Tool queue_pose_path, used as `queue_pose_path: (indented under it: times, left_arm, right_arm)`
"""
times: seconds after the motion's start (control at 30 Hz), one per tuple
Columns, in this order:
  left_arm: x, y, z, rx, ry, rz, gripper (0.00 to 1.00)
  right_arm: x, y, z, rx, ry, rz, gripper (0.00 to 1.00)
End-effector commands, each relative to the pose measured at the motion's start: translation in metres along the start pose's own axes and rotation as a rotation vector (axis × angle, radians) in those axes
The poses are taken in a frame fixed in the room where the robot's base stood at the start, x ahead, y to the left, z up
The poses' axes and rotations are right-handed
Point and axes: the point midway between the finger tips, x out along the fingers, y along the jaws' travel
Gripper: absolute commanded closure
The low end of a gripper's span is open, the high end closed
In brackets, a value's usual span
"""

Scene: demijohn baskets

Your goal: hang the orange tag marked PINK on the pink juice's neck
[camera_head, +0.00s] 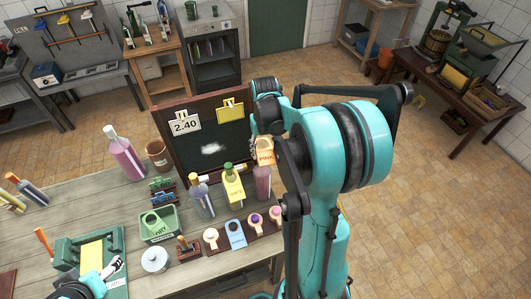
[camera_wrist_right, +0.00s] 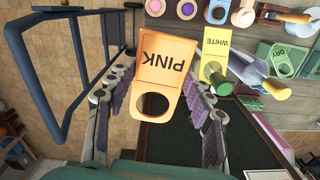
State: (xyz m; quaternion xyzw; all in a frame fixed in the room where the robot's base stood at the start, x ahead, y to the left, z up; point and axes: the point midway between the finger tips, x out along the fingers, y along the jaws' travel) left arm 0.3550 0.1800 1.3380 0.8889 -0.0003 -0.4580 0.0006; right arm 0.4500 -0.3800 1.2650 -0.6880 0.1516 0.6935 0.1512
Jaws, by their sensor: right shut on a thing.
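The orange tag marked PINK (camera_head: 265,157) is held by my right gripper (camera_head: 262,138), just above the pink juice bottle (camera_head: 262,184). In the right wrist view, the tag (camera_wrist_right: 165,65) sits between the fingers of the right gripper (camera_wrist_right: 158,125), its round hole toward me. The tag hides the bottle's neck in the head view, and I cannot tell whether it touches it. In the wrist view the pink bottle is hidden behind the tag.
Left of the pink juice stand a bottle wearing a yellow tag (camera_head: 233,190) marked WHITE and a pale purple bottle (camera_head: 202,202). Several tags lie on a dark rack (camera_head: 246,240) in front. A chalkboard (camera_head: 211,145) stands close behind. A green bin (camera_head: 160,224) is left.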

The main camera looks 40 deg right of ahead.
Motion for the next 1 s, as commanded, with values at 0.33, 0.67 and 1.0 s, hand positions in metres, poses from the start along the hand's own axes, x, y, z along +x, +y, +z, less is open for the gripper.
queue_pose_path:
  times: [0.33,0.67,1.0]
  left_arm:
    - [-0.001,0.0,0.0,0.0,0.0,0.0,0.23]
    - [0.006,0.0,0.005,0.0,0.0,0.0,0.23]
    - [0.025,0.0,0.018,0.0,0.0,0.0,0.23]
  right_arm:
    - [0.0,0.0,-0.001,-0.001,0.0,0.0,0.59]
    - [0.007,0.0,-0.001,-0.001,0.0,0.0,0.59]
    - [0.033,0.0,-0.001,-0.001,0.0,0.0,0.59]
